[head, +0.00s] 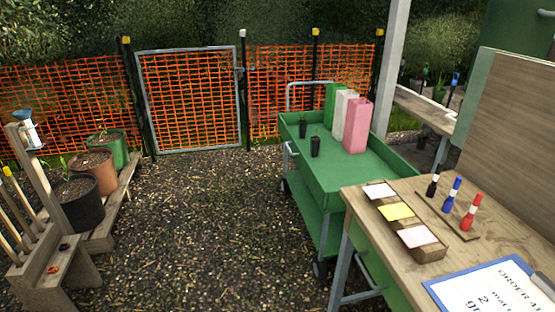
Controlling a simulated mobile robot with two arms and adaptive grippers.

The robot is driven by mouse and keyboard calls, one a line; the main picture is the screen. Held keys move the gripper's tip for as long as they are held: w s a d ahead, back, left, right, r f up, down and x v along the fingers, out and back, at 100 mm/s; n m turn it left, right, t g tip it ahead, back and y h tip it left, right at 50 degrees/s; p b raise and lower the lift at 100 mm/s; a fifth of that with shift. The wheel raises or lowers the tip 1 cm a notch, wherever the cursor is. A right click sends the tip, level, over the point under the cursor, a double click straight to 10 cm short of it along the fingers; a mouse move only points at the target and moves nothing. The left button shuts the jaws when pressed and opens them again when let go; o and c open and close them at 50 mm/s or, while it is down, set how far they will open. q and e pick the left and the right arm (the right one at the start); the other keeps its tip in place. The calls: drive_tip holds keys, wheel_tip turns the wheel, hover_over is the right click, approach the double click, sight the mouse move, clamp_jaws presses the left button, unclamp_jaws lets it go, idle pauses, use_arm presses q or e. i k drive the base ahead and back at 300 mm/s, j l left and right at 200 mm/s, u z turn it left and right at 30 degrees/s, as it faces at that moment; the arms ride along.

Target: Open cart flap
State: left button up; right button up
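The green cart (318,188) stands right of the middle, on the ground behind the wooden table. Its upper tray has low green walls and a grey push handle (307,84) at the far end. A grey bar or latch (290,150) shows on its left side. I cannot tell from this view which part is the flap or whether it is open. Neither of my grippers is in view.
The wooden table (470,255) at right front hides part of the cart. It bears colored cards, markers and a clipboard (490,288). A bench with planted pots (94,171) stands at left. Open gravel (210,220) lies between, before an orange mesh gate (192,100).

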sight(320, 192)
drive_tip(key=i+l+z, duration=0.15)
drive_tip(key=i, duration=0.75)
drive_tip(key=i+j+z, duration=0.2)
drive_tip(key=z, duration=0.2)
drive_tip(key=i+j+z, duration=0.15)
drive_tip(key=j+z, duration=0.15)
drive_tip(key=z, duration=0.15)
